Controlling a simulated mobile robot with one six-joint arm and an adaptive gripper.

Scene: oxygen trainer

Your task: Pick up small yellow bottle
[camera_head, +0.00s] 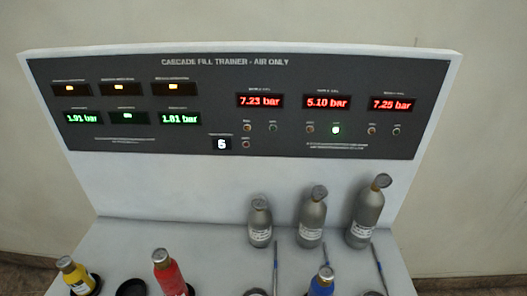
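The small yellow bottle (77,277) is at the lower left of the head camera view, on the left part of the white bench. My gripper is not in this view.
A red bottle (168,274) and a blue bottle (321,282) stand along the bench front, with a dark round holder (131,288) between yellow and red. Several grey bottles (311,222) stand behind at right. The display panel (225,105) rises at the back.

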